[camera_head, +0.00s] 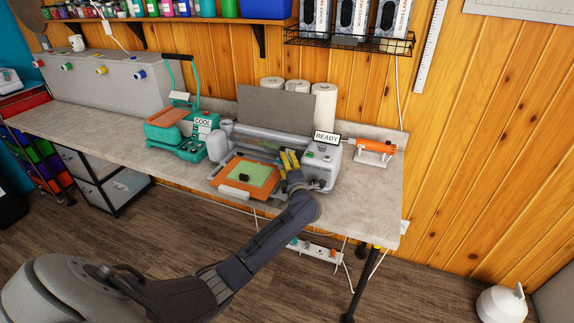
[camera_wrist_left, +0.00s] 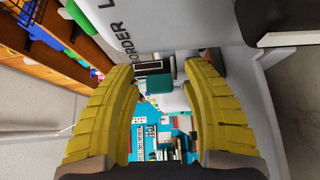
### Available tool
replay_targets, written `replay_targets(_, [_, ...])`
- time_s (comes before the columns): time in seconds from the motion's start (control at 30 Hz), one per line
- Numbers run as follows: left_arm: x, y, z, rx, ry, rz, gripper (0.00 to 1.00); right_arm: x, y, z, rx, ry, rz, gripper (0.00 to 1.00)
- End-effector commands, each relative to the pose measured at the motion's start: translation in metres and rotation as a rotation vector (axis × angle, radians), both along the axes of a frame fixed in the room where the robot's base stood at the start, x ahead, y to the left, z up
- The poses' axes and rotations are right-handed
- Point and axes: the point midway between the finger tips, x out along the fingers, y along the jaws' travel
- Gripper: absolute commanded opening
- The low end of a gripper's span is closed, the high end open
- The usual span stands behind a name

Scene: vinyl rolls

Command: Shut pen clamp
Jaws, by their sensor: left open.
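The pale grey cutting machine (camera_head: 322,166) stands on the counter with a READY sign (camera_head: 326,137) on its right end. An orange tray with a green sheet (camera_head: 263,174) sits at its front, and a small black piece (camera_head: 244,178) lies on it. My left gripper (camera_head: 289,159), with yellow fingers, is at the machine's front, just left of its right end block. The left wrist view shows its fingers (camera_wrist_left: 165,110) spread apart. A teal shape (camera_wrist_left: 153,85) shows beyond them; contact cannot be told. I cannot make out the pen clamp; the gripper may hide it. My right gripper is not in view.
A teal press with a COOL sign (camera_head: 203,123) stands left of the machine. An orange tool (camera_head: 376,147) lies to its right. White rolls (camera_head: 323,107) stand behind it. The counter's left front (camera_head: 100,140) is clear.

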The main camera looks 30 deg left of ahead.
Motion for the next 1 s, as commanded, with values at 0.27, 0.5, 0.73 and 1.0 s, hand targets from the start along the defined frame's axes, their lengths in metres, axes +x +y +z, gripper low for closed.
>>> replay_targets(0.27, [-0.0001, 0.0, 0.0, 0.0, 0.0, 0.0, 0.4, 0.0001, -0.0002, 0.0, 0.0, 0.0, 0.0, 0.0])
replay_targets(0.5, [-0.0002, -0.0001, -0.0001, 0.0, 0.0, 0.0, 0.12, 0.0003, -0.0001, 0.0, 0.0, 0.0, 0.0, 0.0])
replay_targets(0.73, [-0.0001, -0.0003, -0.0002, -0.001, 0.001, 0.001, 0.0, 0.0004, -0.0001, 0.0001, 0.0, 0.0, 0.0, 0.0])
replay_targets(1.0, [0.0049, -0.0009, -0.0001, -0.003, 0.0, 0.079, 0.0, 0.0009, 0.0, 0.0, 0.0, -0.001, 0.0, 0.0])
